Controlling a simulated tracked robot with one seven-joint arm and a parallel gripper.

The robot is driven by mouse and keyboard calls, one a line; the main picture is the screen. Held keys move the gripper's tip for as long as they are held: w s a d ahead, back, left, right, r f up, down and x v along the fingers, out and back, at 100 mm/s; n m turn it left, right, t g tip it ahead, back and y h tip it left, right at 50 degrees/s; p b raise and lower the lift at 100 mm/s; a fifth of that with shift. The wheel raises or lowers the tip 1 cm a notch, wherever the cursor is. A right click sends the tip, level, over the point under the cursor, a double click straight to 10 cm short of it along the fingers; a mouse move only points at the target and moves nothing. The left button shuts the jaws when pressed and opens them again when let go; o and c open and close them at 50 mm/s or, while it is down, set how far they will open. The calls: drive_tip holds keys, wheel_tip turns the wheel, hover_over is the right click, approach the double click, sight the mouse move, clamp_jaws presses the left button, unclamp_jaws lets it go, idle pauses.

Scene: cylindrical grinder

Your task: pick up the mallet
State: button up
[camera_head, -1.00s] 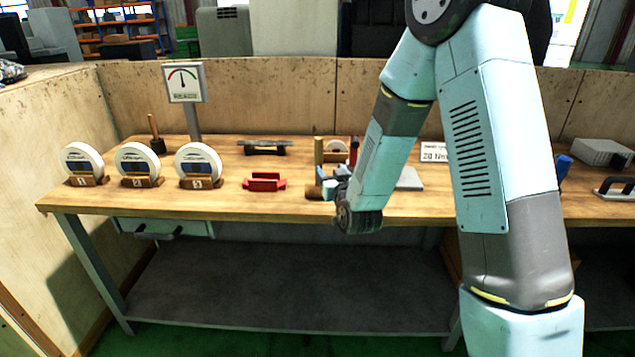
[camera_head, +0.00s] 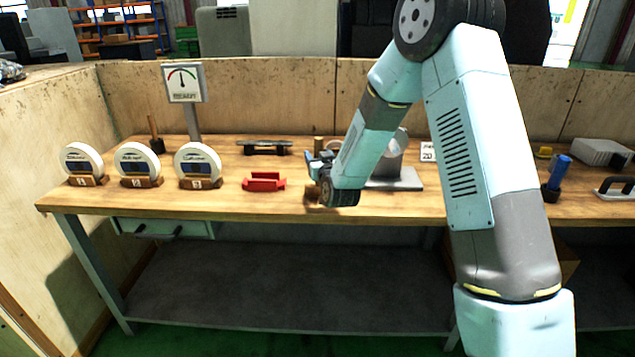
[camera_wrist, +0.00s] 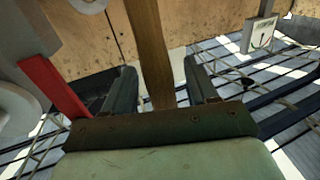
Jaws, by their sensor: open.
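The mallet (camera_head: 318,144) stands on the bench with its wooden handle upright. In the head view, my gripper and wrist hide most of it, and part of its head shows low beside my wrist. In the wrist view, the wooden handle (camera_wrist: 149,45) runs down between my two dark fingers. My gripper (camera_head: 317,165) is at the handle, and its fingers stand apart on either side of it in the wrist view (camera_wrist: 160,82). A gap shows at the right finger; contact on the left is unclear.
A red holder (camera_head: 264,182) lies left of my gripper. A grey metal stand (camera_head: 405,180) is close on the right. Several round gauges (camera_head: 198,163) stand at left, with a dial sign (camera_head: 184,82) behind. A red strip (camera_wrist: 52,88) shows near the left finger.

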clamp_jaws()
idle(0.5)
